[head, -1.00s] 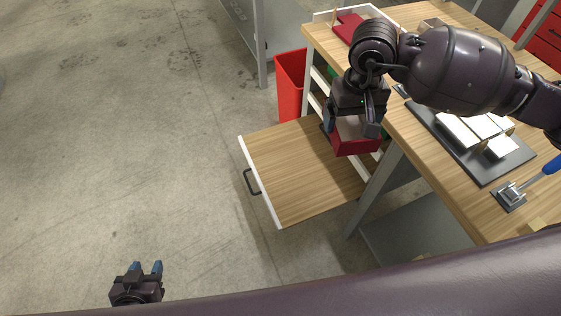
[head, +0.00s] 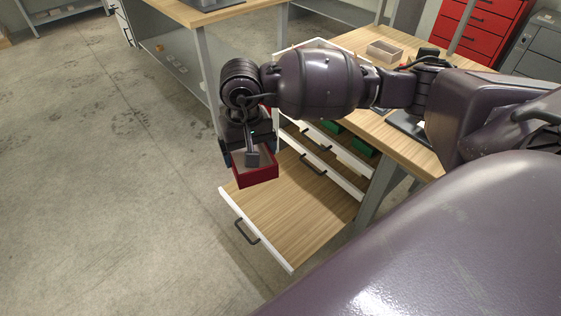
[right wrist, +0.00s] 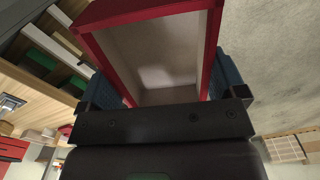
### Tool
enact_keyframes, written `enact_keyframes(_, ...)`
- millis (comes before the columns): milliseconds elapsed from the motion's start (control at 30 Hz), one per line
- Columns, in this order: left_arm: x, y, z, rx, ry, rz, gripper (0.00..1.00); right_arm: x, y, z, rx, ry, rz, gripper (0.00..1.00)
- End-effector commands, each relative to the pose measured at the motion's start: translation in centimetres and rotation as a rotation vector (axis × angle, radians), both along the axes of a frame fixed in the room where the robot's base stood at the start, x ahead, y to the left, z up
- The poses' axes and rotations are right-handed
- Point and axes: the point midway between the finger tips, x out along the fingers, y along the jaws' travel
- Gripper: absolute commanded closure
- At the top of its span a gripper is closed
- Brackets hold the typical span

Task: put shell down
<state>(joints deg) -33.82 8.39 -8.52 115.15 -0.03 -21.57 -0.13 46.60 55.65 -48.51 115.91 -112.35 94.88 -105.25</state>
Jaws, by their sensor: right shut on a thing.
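The shell (head: 258,178) is a red open-topped box with a pale grey inside. My right gripper (head: 243,152) is shut on it and holds it open side up near the far left edge of the pulled-out wooden drawer (head: 290,215). In the head view I cannot tell how high it is above the drawer. In the right wrist view the shell (right wrist: 211,45) sits between the two blue fingers of the gripper (right wrist: 165,88), and its inside looks empty. My left gripper is out of view.
The drawer has a white front (head: 253,232) with a dark handle and a bare wooden surface. More drawers with green contents (head: 362,146) are open above it. A grey box (head: 384,52) stands on the workbench (head: 407,140). The floor at left is clear.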

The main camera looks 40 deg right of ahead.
Motion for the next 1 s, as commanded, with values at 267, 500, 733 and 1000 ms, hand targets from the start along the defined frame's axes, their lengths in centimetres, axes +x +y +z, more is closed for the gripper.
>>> enact_keyframes(267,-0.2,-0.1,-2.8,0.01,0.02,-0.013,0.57,3.5,-2.4,-6.0,-0.005,0.014,-0.57,0.34)
enact_keyframes(500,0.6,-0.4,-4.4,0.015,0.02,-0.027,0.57,6.3,-4.8,-10.8,-0.008,0.014,-1.073,0.34)
enact_keyframes(733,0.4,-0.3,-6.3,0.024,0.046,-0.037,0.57,8.4,-7.6,-16.0,-0.014,0.012,-1.555,0.34)
enact_keyframes(1000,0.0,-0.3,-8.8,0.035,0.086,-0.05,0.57,10.1,-11.2,-22.8,-0.02,0.009,-2.124,0.34)
